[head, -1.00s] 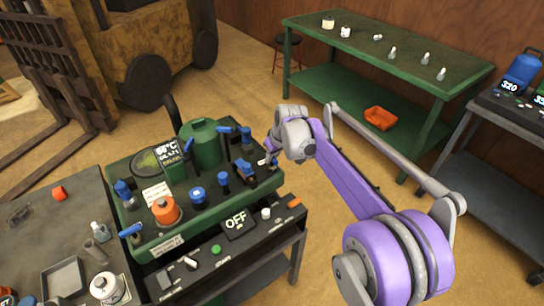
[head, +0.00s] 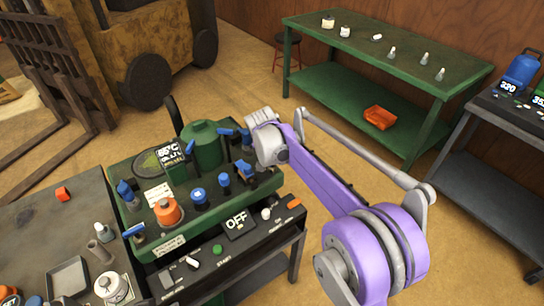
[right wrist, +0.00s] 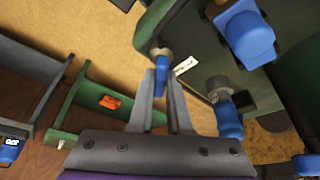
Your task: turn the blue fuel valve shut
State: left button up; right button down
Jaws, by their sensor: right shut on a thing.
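The blue fuel valve's handle (right wrist: 160,82) is a short blue lever on a brass stem, at the edge of the green machine (right wrist: 195,40) in the right wrist view. A small white tag (right wrist: 186,65) sits beside it. My right gripper (right wrist: 161,90) is shut on this blue handle, one finger on each side. In the head view my right wrist is at the right edge of the green machine (head: 215,203) and hides the fingers and the valve. My left gripper is not in view.
Other blue handles and knobs (head: 198,195) and an orange knob (head: 167,211) crowd the machine's top. A dark panel with an OFF display (head: 237,221) is in front. A grey bench (head: 40,240) is at left, a green table (head: 385,55) behind.

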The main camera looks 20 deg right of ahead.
jog(key=m+g+h+p, duration=0.1)
jog(key=m, duration=0.3)
jog(key=shift+m+g+h+p, duration=0.3)
jog(key=shift+m+g+p, duration=0.3)
jog(key=shift+m, duration=1)
jog(key=c, duration=0.9)
grip_release()
jog(key=shift+o, duration=0.2)
jog(key=v, duration=1.1)
jog(key=shift+f, duration=0.1)
